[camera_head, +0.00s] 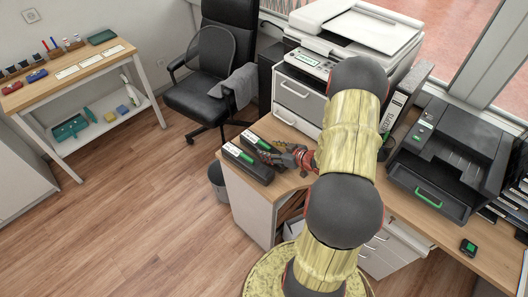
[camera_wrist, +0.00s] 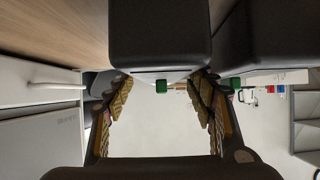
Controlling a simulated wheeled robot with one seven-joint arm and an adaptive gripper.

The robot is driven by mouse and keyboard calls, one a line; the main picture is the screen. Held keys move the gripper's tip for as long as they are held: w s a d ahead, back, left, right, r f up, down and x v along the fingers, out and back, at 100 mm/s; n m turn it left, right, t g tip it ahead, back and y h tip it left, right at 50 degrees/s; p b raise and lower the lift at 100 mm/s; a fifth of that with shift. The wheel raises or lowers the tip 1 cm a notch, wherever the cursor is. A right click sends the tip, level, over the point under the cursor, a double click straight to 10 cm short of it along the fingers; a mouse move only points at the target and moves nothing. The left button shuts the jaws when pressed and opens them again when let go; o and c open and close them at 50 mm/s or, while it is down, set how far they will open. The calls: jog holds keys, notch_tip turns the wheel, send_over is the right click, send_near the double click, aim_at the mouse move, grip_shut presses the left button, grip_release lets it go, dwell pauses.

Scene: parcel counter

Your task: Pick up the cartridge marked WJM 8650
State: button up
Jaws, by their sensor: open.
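Two dark cartridges lie side by side at the left end of the desk, a nearer one (camera_head: 246,166) and a farther one (camera_head: 254,140). Each has a white label with a green mark; the print is too small to read, so I cannot tell which is WJM 8650. My gripper (camera_head: 268,156) is at their right ends, low over the desk. In the wrist view my gripper (camera_wrist: 160,84) is open, with one dark cartridge (camera_wrist: 160,38) straight ahead between the finger lines and the other cartridge (camera_wrist: 262,40) to its right. I cannot tell whether the fingers touch it.
The desk (camera_head: 410,212) carries a large printer (camera_head: 355,28) behind my arm and a black printer (camera_head: 450,155) to the right. A waste bin (camera_head: 217,180) stands below the desk's left end. An office chair (camera_head: 212,90) stands behind. A side table (camera_head: 75,72) is at far left.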

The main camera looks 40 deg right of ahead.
aim_at(264, 148)
jog(key=b+x, duration=0.1)
jog(key=x, duration=0.3)
jog(key=shift+a, duration=0.1)
jog(key=shift+c, duration=0.8)
jog(key=c, duration=1.1)
jog(key=shift+r, duration=0.1)
jog(key=shift+c, duration=0.6)
